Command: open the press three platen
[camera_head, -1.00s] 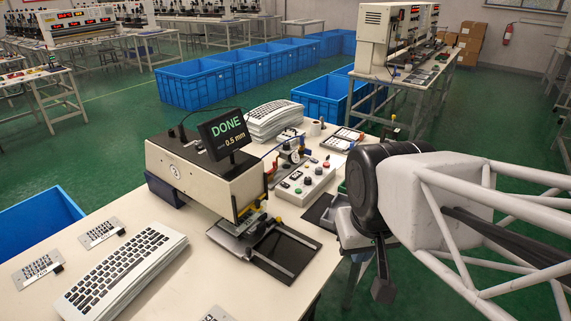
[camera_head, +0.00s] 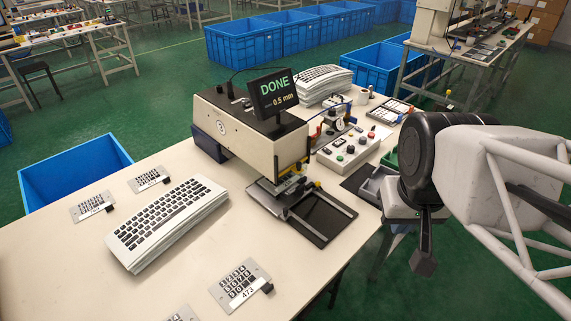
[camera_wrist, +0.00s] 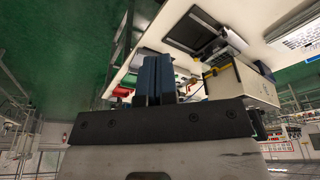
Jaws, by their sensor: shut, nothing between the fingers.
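A cream press (camera_head: 250,150) with a dark top stands on the table, and its screen (camera_head: 272,92) reads "DONE 0.5 mm". A round badge is on its side, its number too small to read. A flat dark plate with metal rails (camera_head: 322,217) lies in front of the press head, and some metal and yellow parts sit under the head. I cannot tell which part is the platen. My gripper (camera_head: 424,258) hangs right of the table edge, apart from the press. In the wrist view its two blue fingers (camera_wrist: 154,78) are together and empty.
A control box with knobs (camera_head: 347,145) stands beside the press, with stacked keyboards (camera_head: 322,84) behind. More keyboards (camera_head: 168,222) and a keypad plate tagged 473 (camera_head: 240,284) lie at the left and front. A blue crate (camera_head: 75,172) is beyond the left edge.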

